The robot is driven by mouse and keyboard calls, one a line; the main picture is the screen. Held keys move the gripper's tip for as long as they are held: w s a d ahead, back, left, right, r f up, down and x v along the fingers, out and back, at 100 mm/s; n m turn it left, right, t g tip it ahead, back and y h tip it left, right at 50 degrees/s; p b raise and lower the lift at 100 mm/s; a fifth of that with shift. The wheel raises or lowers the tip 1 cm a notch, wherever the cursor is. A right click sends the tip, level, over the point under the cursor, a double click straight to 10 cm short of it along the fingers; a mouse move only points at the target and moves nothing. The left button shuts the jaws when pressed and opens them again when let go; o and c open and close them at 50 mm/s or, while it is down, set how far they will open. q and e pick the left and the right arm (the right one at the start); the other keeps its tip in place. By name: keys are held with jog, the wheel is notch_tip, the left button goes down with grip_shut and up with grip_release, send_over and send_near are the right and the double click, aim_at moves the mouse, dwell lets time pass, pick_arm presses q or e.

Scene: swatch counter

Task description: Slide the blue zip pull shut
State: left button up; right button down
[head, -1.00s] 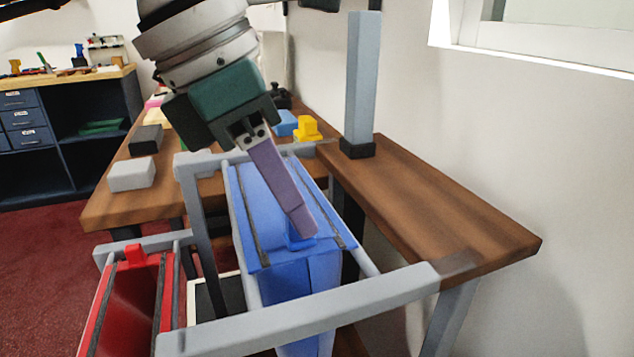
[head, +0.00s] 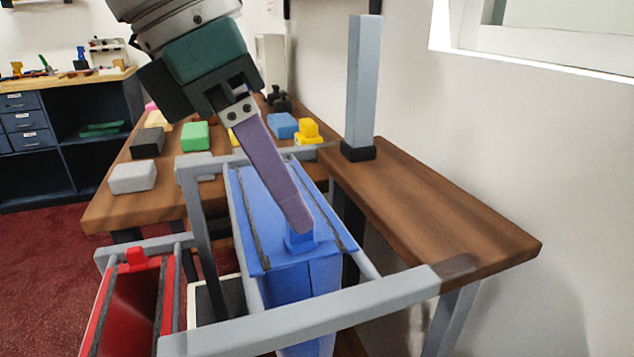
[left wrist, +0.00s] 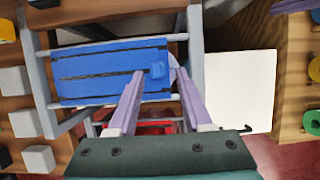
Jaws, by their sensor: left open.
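The blue zip pull (head: 300,241) is a small block on top of the blue bag (head: 268,205), at its near end in the head view. It also shows in the left wrist view (left wrist: 157,69), near the right end of the bag top. Dark strips run along the bag's top. My left gripper (head: 303,228) reaches down to the pull with long purple fingers. In the left wrist view its open fingertips (left wrist: 159,76) stand apart, one on either side of the pull; I cannot tell whether they touch it. One finger hides part of the pull in the head view. My right gripper is out of view.
A grey rail frame (head: 300,318) surrounds the blue bag. A red bag (head: 130,312) with a red pull hangs lower left. A wooden counter (head: 440,215) with a grey post (head: 363,85) stands right. Several coloured blocks lie on the counter behind.

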pick_arm(q)
jog(key=v, duration=0.7)
jog(key=shift+r, duration=0.15)
jog(key=shift+a, duration=0.1)
